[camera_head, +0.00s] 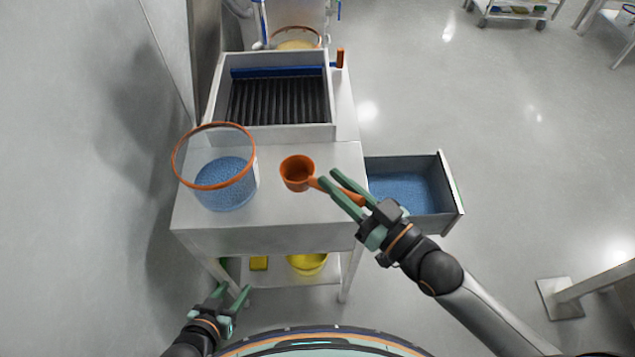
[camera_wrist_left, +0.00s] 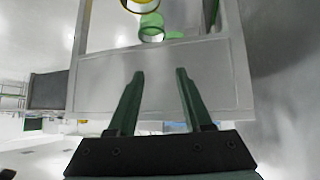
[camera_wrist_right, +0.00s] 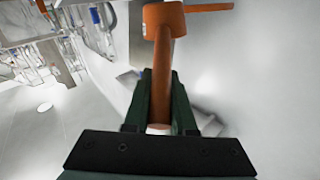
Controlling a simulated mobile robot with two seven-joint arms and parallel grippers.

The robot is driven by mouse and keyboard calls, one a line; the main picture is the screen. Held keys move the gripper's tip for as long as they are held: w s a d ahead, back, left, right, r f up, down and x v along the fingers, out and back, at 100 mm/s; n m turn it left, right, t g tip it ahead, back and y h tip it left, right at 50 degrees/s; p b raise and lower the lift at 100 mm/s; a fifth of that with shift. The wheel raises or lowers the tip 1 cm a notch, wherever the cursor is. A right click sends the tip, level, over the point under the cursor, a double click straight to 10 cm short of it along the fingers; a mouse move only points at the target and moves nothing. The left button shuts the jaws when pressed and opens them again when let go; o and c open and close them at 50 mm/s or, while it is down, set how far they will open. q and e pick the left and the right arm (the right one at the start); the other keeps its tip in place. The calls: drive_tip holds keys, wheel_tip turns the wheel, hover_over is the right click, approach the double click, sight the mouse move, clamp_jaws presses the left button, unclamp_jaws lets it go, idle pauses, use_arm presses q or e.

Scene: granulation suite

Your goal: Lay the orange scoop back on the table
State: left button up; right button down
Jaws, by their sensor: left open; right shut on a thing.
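The orange scoop (camera_head: 297,174) shows in the head view over the right part of the table (camera_head: 275,212), its cup on the left and its handle pointing right. My right gripper (camera_head: 340,190) is shut on the handle. In the right wrist view the orange handle (camera_wrist_right: 163,85) runs between the fingers (camera_wrist_right: 160,105). Whether the cup touches the tabletop, I cannot tell. My left gripper (camera_head: 232,296) is open and empty in front of the table, low at the left; its spread fingers (camera_wrist_left: 160,95) show in the left wrist view.
A clear tub with an orange rim (camera_head: 213,126) and blue granules stands on the table's left. A tray with a dark ribbed grid (camera_head: 325,134) is behind. An open drawer (camera_head: 452,180) with blue granules juts out right. A yellow bowl (camera_head: 307,264) sits on the lower shelf.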

sight(297, 171)
drive_tip(key=w+f+b, duration=0.2)
drive_tip(key=f+b, duration=0.1)
drive_tip(key=b, duration=0.1)
drive_tip(key=w+a+f+b, duration=0.1)
drive_tip(key=w+f+b, duration=0.1)
drive_tip(key=f+b, duration=0.1)
drive_tip(key=w+a+f+b, duration=0.1)
drive_tip(key=w+f+b, duration=0.2)
drive_tip(key=b, duration=0.2)
drive_tip(key=shift+w+f, duration=0.1)
drive_tip(key=shift+f, duration=0.2)
drive_tip(key=shift+f+b, duration=0.3)
drive_tip(key=shift+b, duration=0.1)
use_arm(q)
wheel_tip(297, 171, down, 11)
drive_tip(key=w+d, duration=0.1)
drive_tip(key=d, duration=0.1)
drive_tip(key=shift+w+d+m+h, duration=0.25)
drive_tip(key=shift+d+m+h, duration=0.05)
drive_tip(key=shift+d+h, duration=0.1)
drive_tip(key=shift+f, duration=0.25)
use_arm(e)
drive_tip(key=shift+f, duration=0.1)
drive_tip(key=c, duration=0.7)
unclamp_jaws()
drive_tip(key=shift+c, duration=0.2)
use_arm(q)
drive_tip(key=shift+s+a+f, duration=0.1)
drive_tip(key=shift+s+a, duration=0.05)
drive_tip(key=shift+a, duration=0.05)
